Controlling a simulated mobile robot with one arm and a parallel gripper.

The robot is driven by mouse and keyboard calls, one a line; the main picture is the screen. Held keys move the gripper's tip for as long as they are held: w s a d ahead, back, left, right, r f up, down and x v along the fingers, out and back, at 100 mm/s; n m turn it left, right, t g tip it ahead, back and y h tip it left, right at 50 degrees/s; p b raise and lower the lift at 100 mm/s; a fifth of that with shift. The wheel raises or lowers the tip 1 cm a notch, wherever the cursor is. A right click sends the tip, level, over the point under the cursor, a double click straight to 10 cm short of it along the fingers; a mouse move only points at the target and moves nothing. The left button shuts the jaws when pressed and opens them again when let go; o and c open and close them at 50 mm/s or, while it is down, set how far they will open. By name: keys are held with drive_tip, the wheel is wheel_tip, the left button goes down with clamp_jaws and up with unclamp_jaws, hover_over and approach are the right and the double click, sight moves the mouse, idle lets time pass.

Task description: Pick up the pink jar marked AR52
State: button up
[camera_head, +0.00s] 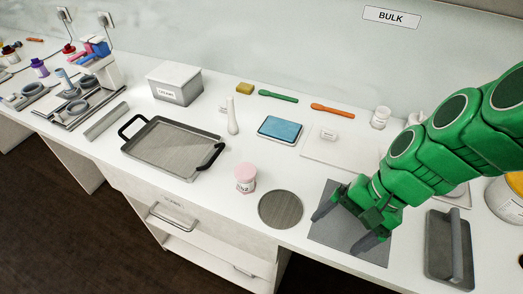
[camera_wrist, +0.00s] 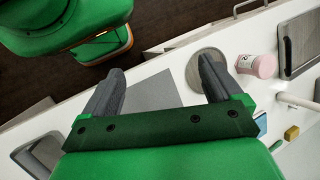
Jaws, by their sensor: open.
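In the wrist view the pink jar (camera_wrist: 258,66) is at the right, beyond my right fingertip. My gripper (camera_head: 343,230) is open and empty above the dark grey square mat (camera_head: 325,240), to the right of the jar and apart from it. In the wrist view my gripper (camera_wrist: 161,80) shows both dark fingers spread wide.
The round grey disc (camera_head: 281,209) lies between the jar and my gripper. A grey tray with black handles (camera_head: 165,150) is left of the jar. A grey handled tool (camera_head: 450,250) stands at the right.

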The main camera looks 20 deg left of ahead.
drive_tip(key=w+a+f+m+g+y, duration=0.1)
drive_tip(key=w+a+m+y, duration=0.2)
drive_tip(key=a, duration=0.4)
drive_tip(key=w+a+f+m+g+y, duration=0.1)
drive_tip(key=w+a+f+m+y, duration=0.15)
drive_tip(key=a, duration=0.45)
drive_tip(key=m+t+y, duration=0.1)
drive_tip(key=m+y, duration=0.2)
drive_tip(key=m, duration=0.4)
approach(239, 174)
drive_tip(key=shift+s+a+f, duration=0.15)
drive_tip(key=shift+a+f, duration=0.75)
drive_tip(key=shift+a, duration=0.25)
drive_tip(key=shift+w+a+f+m, duration=0.2)
drive_tip(key=shift+f+m, duration=0.05)
drive_tip(key=shift+f, duration=0.05)
drive_tip(key=shift+x, duration=1.05)
drive_tip(key=shift+w+f+x, duration=0.1)
drive_tip(key=shift+x, duration=1.3)
drive_tip(key=shift+w+f+x, duration=0.1)
drive_tip(key=shift+f+x, duration=0.05)
drive_tip(key=shift+x, duration=1.25)
drive_tip(key=c, duration=1.1)
